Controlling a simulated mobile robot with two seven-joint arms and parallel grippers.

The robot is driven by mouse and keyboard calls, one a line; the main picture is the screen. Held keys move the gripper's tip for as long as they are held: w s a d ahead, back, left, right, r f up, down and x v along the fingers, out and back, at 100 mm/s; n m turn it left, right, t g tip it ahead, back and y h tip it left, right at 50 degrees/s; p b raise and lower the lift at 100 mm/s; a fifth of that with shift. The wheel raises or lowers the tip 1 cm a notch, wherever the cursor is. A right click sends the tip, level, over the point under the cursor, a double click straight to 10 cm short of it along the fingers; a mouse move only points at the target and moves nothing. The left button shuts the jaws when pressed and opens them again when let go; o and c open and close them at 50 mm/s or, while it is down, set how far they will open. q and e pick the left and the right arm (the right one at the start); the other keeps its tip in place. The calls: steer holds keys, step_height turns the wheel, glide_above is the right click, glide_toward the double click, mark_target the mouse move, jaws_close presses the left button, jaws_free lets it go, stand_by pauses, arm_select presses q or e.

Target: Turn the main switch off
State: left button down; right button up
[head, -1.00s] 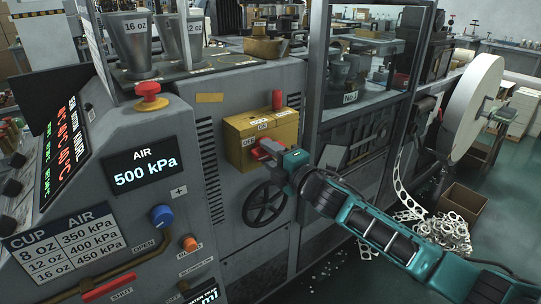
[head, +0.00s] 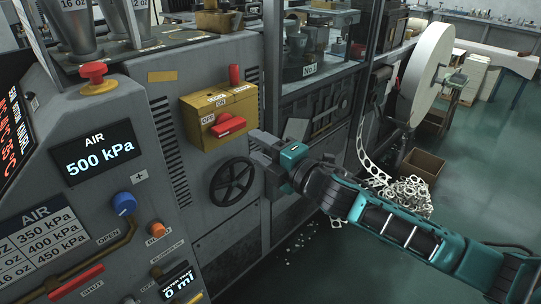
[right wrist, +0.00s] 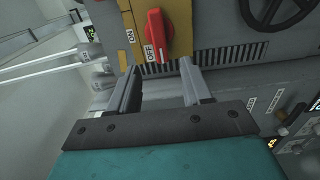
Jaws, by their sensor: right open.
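The main switch is a yellow box (head: 236,106) on the grey machine front, with a red handle (head: 228,127) on its face. The handle lies nearly level in the head view, with one end by the OFF label. In the right wrist view the red handle (right wrist: 155,35) also has an end at the OFF label, and the ON label is off to the side. My right gripper (head: 260,150) is open and empty, below and right of the handle and apart from it. Its two fingers (right wrist: 158,75) frame a gap below the switch in the wrist view. My left gripper is not in view.
A black handwheel (head: 232,181) sits below the box, near my right gripper. A red upright peg (head: 235,75) stands on the box. A red-and-yellow button (head: 96,77), a blue knob (head: 124,204) and a display (head: 97,155) are left. A cardboard box (head: 422,167) stands on the floor.

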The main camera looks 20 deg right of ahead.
steer(key=shift+v, duration=1.55)
steer(key=s+a+f+m+g+h, duration=0.2)
steer(key=s+f+m+g, duration=0.1)
steer(key=s+f+m, duration=0.6)
steer(key=s+a+f+m+g+h, duration=0.2)
steer(key=s+f+m, duration=0.8)
steer(key=f, duration=0.7)
steer(key=shift+s+a+f+m+g, duration=0.2)
steer(key=shift+a+m+g, duration=0.1)
steer(key=shift+g, duration=0.3)
